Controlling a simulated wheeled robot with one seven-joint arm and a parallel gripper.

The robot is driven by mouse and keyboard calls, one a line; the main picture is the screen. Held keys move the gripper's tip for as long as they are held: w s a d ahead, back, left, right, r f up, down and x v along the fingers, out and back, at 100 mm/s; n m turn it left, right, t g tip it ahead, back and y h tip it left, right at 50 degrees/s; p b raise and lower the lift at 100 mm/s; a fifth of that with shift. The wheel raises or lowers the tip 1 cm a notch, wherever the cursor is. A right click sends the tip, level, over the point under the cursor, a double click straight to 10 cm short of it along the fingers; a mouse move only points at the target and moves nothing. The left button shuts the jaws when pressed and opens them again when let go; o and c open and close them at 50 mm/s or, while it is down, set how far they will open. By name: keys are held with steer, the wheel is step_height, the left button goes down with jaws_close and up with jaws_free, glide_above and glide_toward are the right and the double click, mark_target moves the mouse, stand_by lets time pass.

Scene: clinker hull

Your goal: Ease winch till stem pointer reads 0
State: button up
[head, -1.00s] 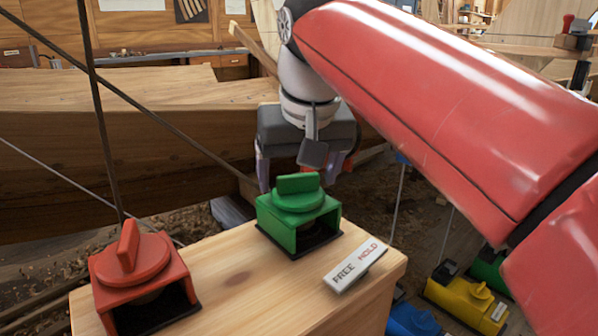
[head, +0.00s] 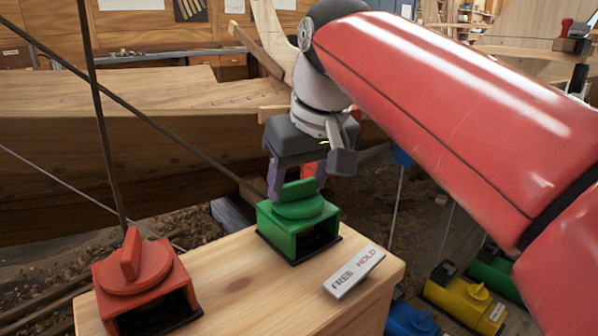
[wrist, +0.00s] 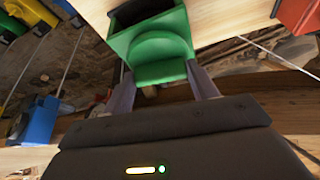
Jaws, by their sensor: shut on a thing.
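The green winch (head: 290,226) sits on a wooden bench top (head: 235,285), with a round green knob and an upright grip bar on top. My gripper (head: 294,184) has come down over this bar, its two fingers on either side of it and shut on it. In the wrist view the green winch's bar (wrist: 160,72) lies between the fingers. A red winch (head: 140,285) with a similar knob stands at the left of the bench. A small plate (head: 354,271) reading FREE and HOLD lies beside the green winch. I cannot make out a stem pointer.
Dark ropes run down to the red and green winches from the upper left. A wooden plank hull (head: 150,130) fills the background. Yellow (head: 465,298), blue and green winches stand low at the right. The bench between the red and green winches is clear.

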steer(key=n+g+y+p, duration=0.1)
steer(key=n+p, duration=0.1)
steer(key=n, duration=0.2)
steer(key=shift+w+d+r, duration=0.1)
steer(key=shift+n+g+y+p, duration=0.4)
steer(key=shift+n+y+p, duration=0.15)
steer(key=shift+n, duration=0.95)
steer(key=o, duration=1)
steer(key=shift+d, duration=0.1)
steer(key=p+v, duration=0.1)
steer(key=v, duration=0.6)
steer(key=shift+r, duration=0.3)
